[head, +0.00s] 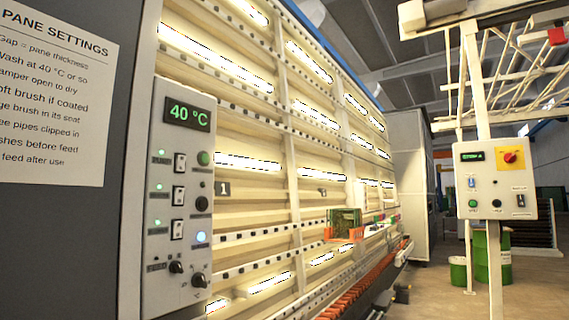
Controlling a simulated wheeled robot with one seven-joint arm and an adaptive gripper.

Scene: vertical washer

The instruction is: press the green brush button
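A second green button (473,203) is at the lower left of a pale control box (496,194) on a post at the right. The small labels are too blurred to tell which green button is for the brush. My gripper is not in view, and nothing covers either button.
The left panel also has a lit bluish-white button (201,237), black knobs (199,280) and more rocker switches. The right box has a red knob on yellow (510,158). Orange rollers (355,290) run along the washer's foot. Green drums (458,273) stand behind the post.

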